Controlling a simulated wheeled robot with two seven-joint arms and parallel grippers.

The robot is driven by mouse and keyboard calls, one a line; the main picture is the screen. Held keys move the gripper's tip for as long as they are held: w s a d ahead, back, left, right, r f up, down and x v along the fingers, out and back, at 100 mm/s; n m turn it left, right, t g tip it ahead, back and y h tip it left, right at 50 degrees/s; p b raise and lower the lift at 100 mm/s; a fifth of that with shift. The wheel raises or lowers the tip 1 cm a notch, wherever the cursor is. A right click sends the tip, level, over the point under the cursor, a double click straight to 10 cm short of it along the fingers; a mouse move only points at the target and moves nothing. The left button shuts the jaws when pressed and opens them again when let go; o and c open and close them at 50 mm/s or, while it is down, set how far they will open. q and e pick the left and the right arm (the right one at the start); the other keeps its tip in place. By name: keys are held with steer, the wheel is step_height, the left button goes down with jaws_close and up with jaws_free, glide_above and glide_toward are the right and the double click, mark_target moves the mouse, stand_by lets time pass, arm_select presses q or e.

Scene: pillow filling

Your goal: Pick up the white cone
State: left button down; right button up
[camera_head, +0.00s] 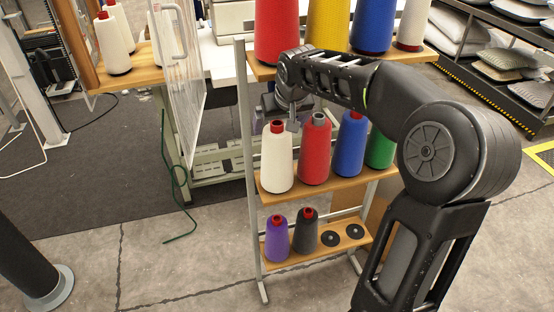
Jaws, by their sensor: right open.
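The white cone (277,158) stands upright at the left end of the rack's middle shelf (284,198). It has a red tip at the top. My right arm comes in from the right and reaches over the shelf. My right gripper (290,124) is open, small in view, and just above and behind the white cone's top, close to the red cone (315,150). I cannot tell whether it touches either cone. Part of the gripper is hidden by my own arm and the cones. My left gripper is not in view.
A blue cone (349,146) and a green cone (380,148) stand further right on the same shelf. Large cones stand on the shelf above. Purple (277,240) and dark (305,232) cones stand below. A clear panel (179,80) is at left. The floor in front is open.

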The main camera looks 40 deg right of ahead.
mark_target(277, 131)
steer(key=x, duration=0.5)
steer(key=shift+c, duration=0.5)
jaws_close()
stand_by(1.0)
